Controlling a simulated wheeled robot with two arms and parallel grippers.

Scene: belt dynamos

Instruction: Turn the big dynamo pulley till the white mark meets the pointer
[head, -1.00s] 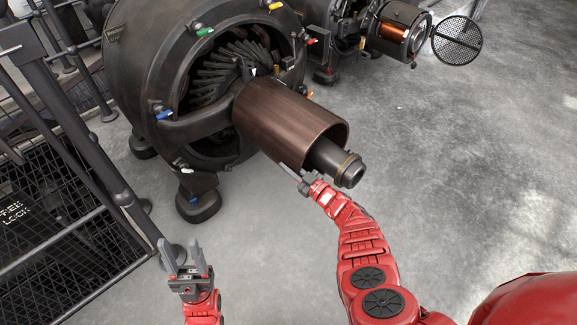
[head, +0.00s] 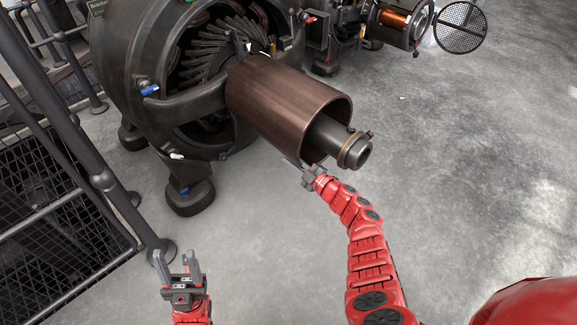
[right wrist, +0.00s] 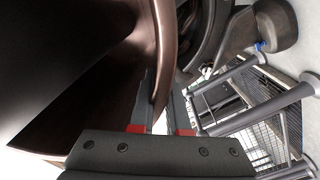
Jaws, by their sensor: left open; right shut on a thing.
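The big pulley (head: 282,98) is a brown metal cylinder on the dark dynamo's shaft, its open end facing the front right. My right gripper (head: 303,170) is at the lower edge of that open end. In the right wrist view, its jaws (right wrist: 160,120) with red pads straddle the pulley's rim (right wrist: 165,60), shut on it. My left gripper (head: 174,262) is open and empty above the floor, well away from the pulley. A small whitish tip (head: 248,46) shows at the pulley's far upper edge; I cannot tell whether it is the mark or the pointer.
The dark dynamo housing (head: 115,70) stands behind the pulley, and the shaft end (head: 352,150) sticks out of it. A mesh railing (head: 75,200) lies at the left. A smaller machine with a copper coil (head: 400,28) stands at the back right. The right-hand floor is clear.

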